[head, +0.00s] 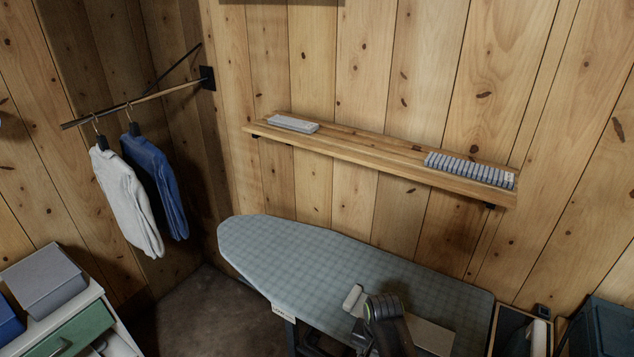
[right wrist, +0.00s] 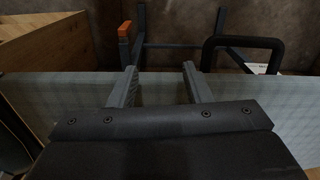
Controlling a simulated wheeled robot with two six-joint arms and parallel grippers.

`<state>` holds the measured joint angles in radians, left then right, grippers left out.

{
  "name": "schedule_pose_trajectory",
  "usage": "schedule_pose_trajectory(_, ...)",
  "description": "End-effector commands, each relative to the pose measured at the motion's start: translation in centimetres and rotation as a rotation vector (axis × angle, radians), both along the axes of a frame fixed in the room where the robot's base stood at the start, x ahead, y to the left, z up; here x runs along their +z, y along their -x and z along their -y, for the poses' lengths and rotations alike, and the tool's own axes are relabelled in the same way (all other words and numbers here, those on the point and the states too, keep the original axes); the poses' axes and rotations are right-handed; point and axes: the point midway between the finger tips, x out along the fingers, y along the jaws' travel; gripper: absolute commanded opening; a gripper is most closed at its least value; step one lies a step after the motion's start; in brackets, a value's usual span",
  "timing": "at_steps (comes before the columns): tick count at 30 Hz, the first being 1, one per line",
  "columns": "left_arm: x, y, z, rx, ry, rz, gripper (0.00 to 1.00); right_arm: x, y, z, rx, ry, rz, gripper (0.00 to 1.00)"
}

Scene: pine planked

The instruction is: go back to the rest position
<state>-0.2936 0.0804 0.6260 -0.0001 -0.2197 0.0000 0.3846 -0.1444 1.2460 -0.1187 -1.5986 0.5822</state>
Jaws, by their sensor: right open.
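My right gripper (right wrist: 160,68) shows in the right wrist view with its two grey fingers spread apart and nothing between them. It is at the edge of the ironing board (right wrist: 60,95), with the floor and dark metal legs beyond the fingers. In the head view the ironing board (head: 300,255) has a pale blue checked cover. A dark arm link of mine with a green ring is over its near right part and hides some of it. My left gripper is not in view.
A wooden shelf (head: 350,148) on the wall holds a grey flat item (head: 293,124) and a row of grey pieces (head: 470,170). A white garment (head: 128,200) and a blue one (head: 155,185) hang from a rail. A grey box (head: 43,283) sits on a cabinet at left.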

Motion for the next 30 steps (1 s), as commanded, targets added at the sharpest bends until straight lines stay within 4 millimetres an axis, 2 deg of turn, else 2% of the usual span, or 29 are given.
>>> schedule_pose_trajectory(1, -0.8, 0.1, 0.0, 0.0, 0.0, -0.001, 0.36, -2.5, 0.9, 0.6, 0.009, 0.002, -0.006, 0.45)
schedule_pose_trajectory(5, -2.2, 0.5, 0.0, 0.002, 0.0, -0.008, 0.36, -8.8, 3.5, 2.3, 0.05, 0.003, 0.0, 0.45)
schedule_pose_trajectory(8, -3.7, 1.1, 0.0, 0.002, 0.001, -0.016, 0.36, -14.8, 6.7, 4.1, 0.092, 0.007, 0.005, 0.45)
schedule_pose_trajectory(12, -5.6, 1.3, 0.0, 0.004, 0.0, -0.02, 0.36, -22.8, 12.5, 6.8, 0.152, 0.015, 0.017, 0.45)
schedule_pose_trajectory(14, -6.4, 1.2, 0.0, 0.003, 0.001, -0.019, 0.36, -26.1, 15.5, 8.0, 0.179, 0.021, 0.021, 0.45)
schedule_pose_trajectory(15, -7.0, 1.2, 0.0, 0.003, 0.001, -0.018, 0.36, -28.2, 17.7, 8.9, 0.197, 0.027, 0.024, 0.45)
schedule_pose_trajectory(17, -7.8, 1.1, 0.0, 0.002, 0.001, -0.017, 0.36, -31.1, 21.0, 10.1, 0.222, 0.033, 0.03, 0.45)
schedule_pose_trajectory(18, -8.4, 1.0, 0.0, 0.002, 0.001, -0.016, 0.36, -32.9, 23.4, 11.0, 0.241, 0.04, 0.032, 0.45)
schedule_pose_trajectory(21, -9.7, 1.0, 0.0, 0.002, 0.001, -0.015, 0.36, -36.7, 29.6, 13.0, 0.287, 0.058, 0.037, 0.45)
schedule_pose_trajectory(24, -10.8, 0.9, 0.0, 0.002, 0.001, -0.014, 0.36, -39.2, 35.2, 14.8, 0.328, 0.078, 0.046, 0.45)
schedule_pose_trajectory(27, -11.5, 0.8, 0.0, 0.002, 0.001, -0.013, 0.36, -40.6, 39.5, 16.1, 0.362, 0.096, 0.052, 0.45)
schedule_pose_trajectory(30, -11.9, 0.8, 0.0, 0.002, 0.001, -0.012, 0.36, -41.2, 42.2, 16.9, 0.385, 0.109, 0.058, 0.45)
